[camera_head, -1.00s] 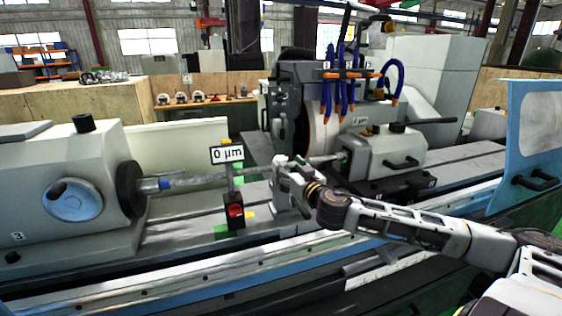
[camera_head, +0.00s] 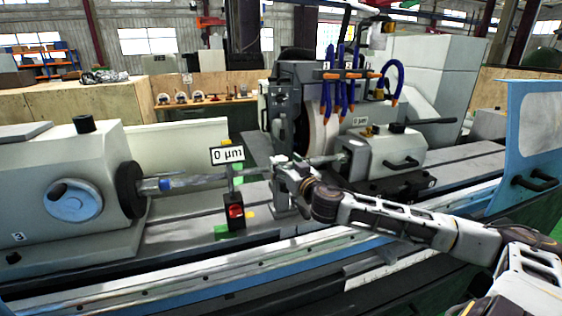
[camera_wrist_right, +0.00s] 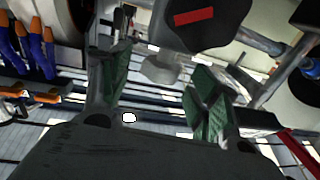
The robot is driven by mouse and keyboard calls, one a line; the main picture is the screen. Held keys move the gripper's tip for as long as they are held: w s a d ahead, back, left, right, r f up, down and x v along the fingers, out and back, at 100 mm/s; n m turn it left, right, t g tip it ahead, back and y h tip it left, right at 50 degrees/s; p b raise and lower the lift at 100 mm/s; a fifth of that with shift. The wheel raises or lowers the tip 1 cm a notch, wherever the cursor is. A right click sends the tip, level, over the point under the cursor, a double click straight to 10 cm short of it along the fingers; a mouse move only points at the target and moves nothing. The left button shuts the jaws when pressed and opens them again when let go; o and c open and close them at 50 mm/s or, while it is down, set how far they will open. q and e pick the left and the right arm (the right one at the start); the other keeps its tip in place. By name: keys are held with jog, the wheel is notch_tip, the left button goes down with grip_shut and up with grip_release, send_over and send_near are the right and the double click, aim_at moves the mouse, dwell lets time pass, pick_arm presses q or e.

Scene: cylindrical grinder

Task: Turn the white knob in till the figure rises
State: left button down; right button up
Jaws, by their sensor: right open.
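A pale round knob (camera_wrist_right: 162,69) shows in the right wrist view, on the underside of a dark block with a red bar. I take it for the white knob. My right gripper (camera_wrist_right: 158,90) is open, its green-padded fingers on either side of the knob with gaps showing; contact cannot be told. In the head view my right gripper (camera_head: 287,170) is at the grey upright support (camera_head: 283,203) by the shaft, and it hides the knob there. A sign (camera_head: 227,155) left of it reads 0 µm. My left gripper is not in view.
A long shaft (camera_head: 205,181) runs from the left headstock (camera_head: 75,185) past the support. A black stand with a red button (camera_head: 235,212) is close to the left of my gripper.

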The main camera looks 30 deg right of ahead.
aim_at(284, 163)
jog(key=shift+w, duration=0.5)
jog(key=shift+w+d, duration=0.15)
jog(key=shift+w, duration=0.35)
jog(key=shift+w+p, duration=0.3)
jog(key=shift+p, duration=0.05)
jog(key=shift+w, duration=0.35)
jog(key=shift+c, duration=0.3)
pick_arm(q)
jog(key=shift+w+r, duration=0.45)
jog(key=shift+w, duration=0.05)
pick_arm(e)
jog(key=c, duration=1)
